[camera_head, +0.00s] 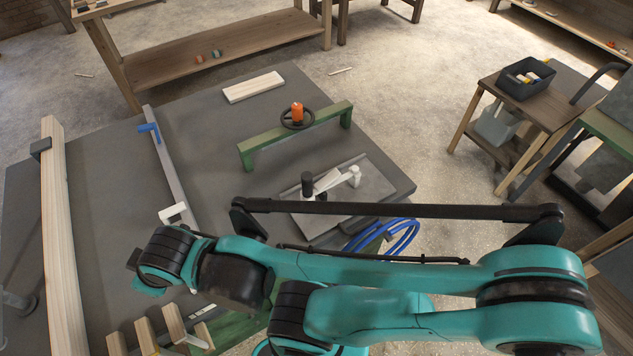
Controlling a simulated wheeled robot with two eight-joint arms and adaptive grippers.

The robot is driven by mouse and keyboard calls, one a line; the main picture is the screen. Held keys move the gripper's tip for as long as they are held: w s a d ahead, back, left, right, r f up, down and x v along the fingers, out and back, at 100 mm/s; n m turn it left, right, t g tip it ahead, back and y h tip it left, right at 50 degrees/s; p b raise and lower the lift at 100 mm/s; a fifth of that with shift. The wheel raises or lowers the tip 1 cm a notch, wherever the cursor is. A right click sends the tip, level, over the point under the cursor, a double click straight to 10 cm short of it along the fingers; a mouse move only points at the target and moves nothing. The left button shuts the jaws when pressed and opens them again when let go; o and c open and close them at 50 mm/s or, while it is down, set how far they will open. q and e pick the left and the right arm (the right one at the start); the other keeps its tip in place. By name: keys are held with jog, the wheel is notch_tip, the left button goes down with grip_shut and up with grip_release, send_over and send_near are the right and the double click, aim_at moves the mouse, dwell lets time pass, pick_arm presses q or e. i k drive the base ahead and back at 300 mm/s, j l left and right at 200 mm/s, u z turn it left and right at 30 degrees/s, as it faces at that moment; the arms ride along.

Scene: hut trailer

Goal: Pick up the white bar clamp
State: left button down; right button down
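A long grey metal bar clamp (167,160) lies on the dark grey table top, left of the middle. It has a blue jaw (148,131) near its far end and a white jaw (173,213) nearer me. Its near end runs toward my teal arm, which comes in from the right and crosses the lower part of the view. I cannot make out the fingers of my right gripper. My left gripper is not in view.
A long wooden board (62,240) lies at the left. A green frame (290,137) with a handwheel, a metal plate (375,192) with tools, and a pale plank (253,86) are on the table. Blue hose (403,237) hangs at the right edge. Wood pieces (175,325) are at the front.

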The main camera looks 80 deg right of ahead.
aim_at(307, 193)
jog(key=z, duration=4)
jog(key=k+j, duration=0.05)
